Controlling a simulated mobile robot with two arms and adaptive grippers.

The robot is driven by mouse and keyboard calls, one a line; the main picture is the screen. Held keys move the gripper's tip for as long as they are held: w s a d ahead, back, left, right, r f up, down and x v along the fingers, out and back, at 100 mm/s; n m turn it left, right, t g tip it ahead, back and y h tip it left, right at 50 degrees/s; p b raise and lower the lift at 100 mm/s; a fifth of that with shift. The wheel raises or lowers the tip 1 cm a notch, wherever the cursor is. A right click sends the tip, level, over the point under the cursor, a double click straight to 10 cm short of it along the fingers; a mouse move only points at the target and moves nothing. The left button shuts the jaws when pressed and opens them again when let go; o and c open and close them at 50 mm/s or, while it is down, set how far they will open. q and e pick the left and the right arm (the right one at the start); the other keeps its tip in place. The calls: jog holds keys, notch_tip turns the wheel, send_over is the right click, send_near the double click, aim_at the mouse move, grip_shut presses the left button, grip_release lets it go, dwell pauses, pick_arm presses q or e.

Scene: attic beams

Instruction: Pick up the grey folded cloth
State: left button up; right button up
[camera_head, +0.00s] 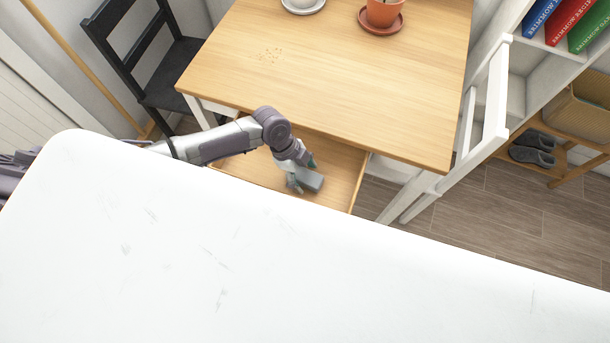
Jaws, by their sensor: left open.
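The grey folded cloth (312,181) is a small grey block shape in the open wooden drawer (345,165) under the table's front edge. My left gripper (303,174) reaches down into the drawer from the left. It is open, with its fingers at the cloth's left and upper side. I cannot tell whether the fingers touch the cloth. Part of the cloth is hidden by the gripper. My right gripper does not show.
The wooden table (345,65) is above the drawer, with a potted plant's terracotta pot (382,12) and a white dish (302,6) at the back. A black chair (165,75) stands left. A white chair (490,100) and shelf (548,50) stand right, near grey slippers (532,153).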

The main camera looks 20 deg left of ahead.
pick_arm(q)
jog(key=shift+f, duration=0.25)
jog(key=shift+c, duration=0.2)
jog(key=c, duration=1.1)
